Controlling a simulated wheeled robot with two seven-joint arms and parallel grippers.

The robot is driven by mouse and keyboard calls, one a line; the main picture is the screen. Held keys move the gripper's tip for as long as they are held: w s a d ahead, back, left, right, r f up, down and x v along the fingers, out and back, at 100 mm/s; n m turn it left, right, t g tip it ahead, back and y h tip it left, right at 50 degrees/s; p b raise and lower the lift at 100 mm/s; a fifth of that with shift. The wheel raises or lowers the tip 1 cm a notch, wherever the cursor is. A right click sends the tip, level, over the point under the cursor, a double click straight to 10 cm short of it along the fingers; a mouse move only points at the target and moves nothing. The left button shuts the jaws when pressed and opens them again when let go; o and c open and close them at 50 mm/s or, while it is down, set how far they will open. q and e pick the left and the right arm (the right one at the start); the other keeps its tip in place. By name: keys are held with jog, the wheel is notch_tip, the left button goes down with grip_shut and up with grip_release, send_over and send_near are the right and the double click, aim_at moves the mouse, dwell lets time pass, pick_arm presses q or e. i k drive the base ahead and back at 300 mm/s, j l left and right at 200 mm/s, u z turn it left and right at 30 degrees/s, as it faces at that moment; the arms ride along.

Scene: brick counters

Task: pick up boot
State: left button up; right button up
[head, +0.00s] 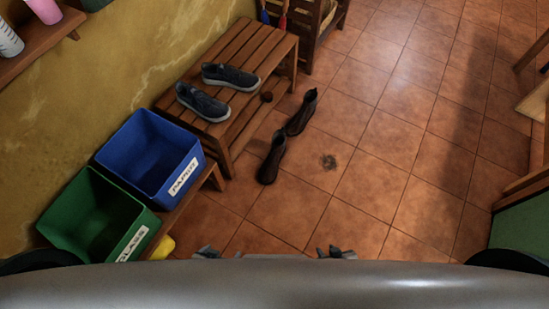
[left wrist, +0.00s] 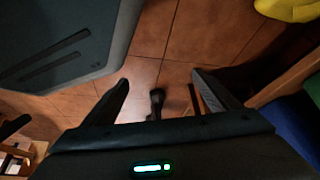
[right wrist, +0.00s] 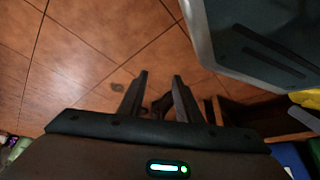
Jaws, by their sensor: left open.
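My left gripper (head: 207,252) is low in the head view, open and empty, short of the boots. In the left wrist view a dark boot (left wrist: 156,103) shows beyond the gap between the open fingers (left wrist: 160,85). My right gripper (head: 335,252) is to the right, its fingers (right wrist: 161,76) apart and empty. A dark shape, probably a boot (right wrist: 160,106), shows partly between them.
A slatted bench (head: 265,45) holds two dark sneakers (head: 230,77). A blue bin (head: 140,145) and green bin (head: 85,215) stand at left along the wall. A dark stain (head: 328,161) marks the floor. Open tiles (head: 380,200) lie right of the boots.

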aim_at(269, 172)
jog(key=l+u, duration=0.1)
jog(key=u, duration=0.45)
jog(key=i+l+u, duration=0.2)
jog(key=l+u, duration=0.25)
jog(key=i+l+u, duration=0.2)
jog(key=l, duration=0.25)
jog(key=i+l+u, duration=0.1)
jog(key=l+u, duration=0.15)
jog(key=l, duration=2.15)
